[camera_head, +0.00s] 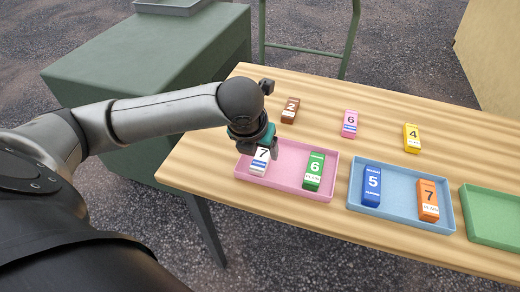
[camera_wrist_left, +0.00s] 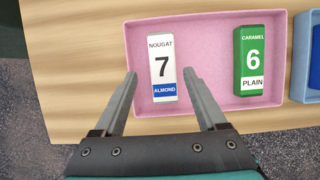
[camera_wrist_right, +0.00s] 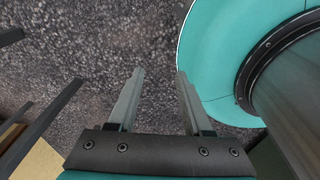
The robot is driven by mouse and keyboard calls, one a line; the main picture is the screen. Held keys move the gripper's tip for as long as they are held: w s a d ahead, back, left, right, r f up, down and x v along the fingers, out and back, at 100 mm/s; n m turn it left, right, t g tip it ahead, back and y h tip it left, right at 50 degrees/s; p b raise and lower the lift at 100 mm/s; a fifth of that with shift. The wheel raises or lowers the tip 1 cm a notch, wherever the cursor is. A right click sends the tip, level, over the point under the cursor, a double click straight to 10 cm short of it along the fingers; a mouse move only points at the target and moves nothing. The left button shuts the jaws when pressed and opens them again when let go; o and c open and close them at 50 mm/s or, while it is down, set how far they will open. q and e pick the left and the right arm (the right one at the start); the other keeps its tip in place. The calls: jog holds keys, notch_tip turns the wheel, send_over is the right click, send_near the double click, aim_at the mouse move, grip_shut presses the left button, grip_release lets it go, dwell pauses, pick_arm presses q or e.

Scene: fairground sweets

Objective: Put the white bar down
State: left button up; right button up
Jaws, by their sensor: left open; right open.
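The white bar (camera_head: 260,161) stands in the left part of the pink tray (camera_head: 285,196). In the left wrist view the white bar (camera_wrist_left: 162,68) reads nougat, 7, almond, with a blue band. My left gripper (camera_head: 252,147) is over the left end of the pink tray. In its wrist view the open fingers (camera_wrist_left: 158,88) lie on either side of the bar's lower part, with gaps to both sides. My right gripper (camera_wrist_right: 158,85) is open and empty over dark gravel ground.
A green bar (camera_head: 314,171) stands right of the white bar in the pink tray. A blue tray (camera_head: 400,215) holds a blue bar (camera_head: 371,186) and an orange bar (camera_head: 428,200). A green tray (camera_head: 495,216) looks empty. Brown, pink and yellow bars (camera_head: 412,138) stand farther back on the wooden table.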

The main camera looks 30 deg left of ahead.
pick_arm(q)
jog(key=a+p+v, duration=0.1)
jog(key=p+v, duration=0.2)
jog(key=v, duration=0.6)
jog(key=shift+d+r, duration=0.3)
jog(key=shift+d, duration=0.15)
pick_arm(e)
jog(key=shift+s+a+r, duration=0.25)
jog(key=shift+s+r, duration=0.05)
jog(key=shift+r, duration=0.25)
jog(key=shift+s+a+r, duration=0.2)
jog(key=shift+s+r, duration=0.15)
jog(key=shift+r, duration=0.25)
jog(key=shift+s+a+r, duration=0.25)
jog(key=shift+s+r, duration=0.05)
jog(key=shift+r, duration=0.25)
